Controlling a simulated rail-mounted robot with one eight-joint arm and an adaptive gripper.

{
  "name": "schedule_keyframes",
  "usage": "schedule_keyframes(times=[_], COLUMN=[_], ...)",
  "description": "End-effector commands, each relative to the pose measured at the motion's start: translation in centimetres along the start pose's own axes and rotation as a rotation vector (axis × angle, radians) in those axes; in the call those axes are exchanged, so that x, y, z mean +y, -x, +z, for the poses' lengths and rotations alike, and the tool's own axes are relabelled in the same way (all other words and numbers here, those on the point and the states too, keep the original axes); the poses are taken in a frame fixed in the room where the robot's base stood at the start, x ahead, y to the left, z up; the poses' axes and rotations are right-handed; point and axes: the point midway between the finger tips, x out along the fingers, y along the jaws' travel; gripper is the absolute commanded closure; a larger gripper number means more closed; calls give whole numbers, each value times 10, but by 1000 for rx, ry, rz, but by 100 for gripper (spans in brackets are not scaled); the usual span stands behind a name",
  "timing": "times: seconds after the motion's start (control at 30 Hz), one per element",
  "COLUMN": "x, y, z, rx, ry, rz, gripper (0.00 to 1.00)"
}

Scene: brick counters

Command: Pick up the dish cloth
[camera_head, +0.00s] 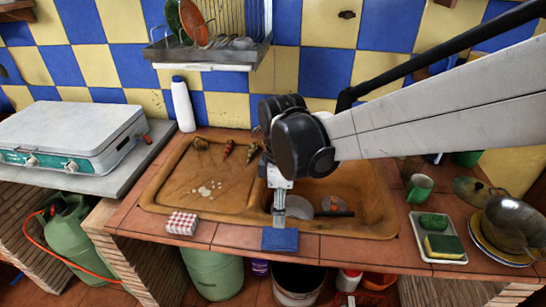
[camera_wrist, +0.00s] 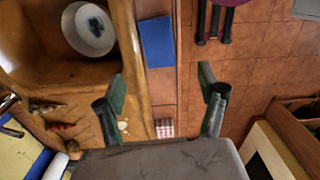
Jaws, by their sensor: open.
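A flat blue cloth (camera_head: 280,239) lies on the tiled front edge of the counter, before the sink. A small folded red-and-white checked cloth (camera_head: 182,223) lies further left on the same edge. Which of them is the dish cloth I cannot tell. My gripper (camera_head: 279,212) points down near the blue cloth, apparently above it. In the wrist view my gripper (camera_wrist: 162,83) is open, with nothing between its fingers. There the blue cloth (camera_wrist: 157,41) lies beyond the fingertips, and the checked cloth (camera_wrist: 164,127) shows between the finger bases.
The brown sink (camera_head: 372,205) holds a pale bowl (camera_wrist: 88,28). A sponge tray (camera_head: 438,237), stacked plates and a wok (camera_head: 512,222) stand right. A white bottle (camera_head: 183,104) and a stove (camera_head: 70,130) are left. Buckets stand below the counter.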

Motion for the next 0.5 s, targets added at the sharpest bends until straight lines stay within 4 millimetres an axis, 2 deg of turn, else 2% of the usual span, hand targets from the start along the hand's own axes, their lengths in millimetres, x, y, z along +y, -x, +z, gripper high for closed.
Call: schedule_keyframes(times=[0.3, 0.5], x=[1, 0], y=[-55, -75], z=[0, 0], rx=[1, 1], ry=[-2, -3], rz=[1, 1], gripper=[29, 29])
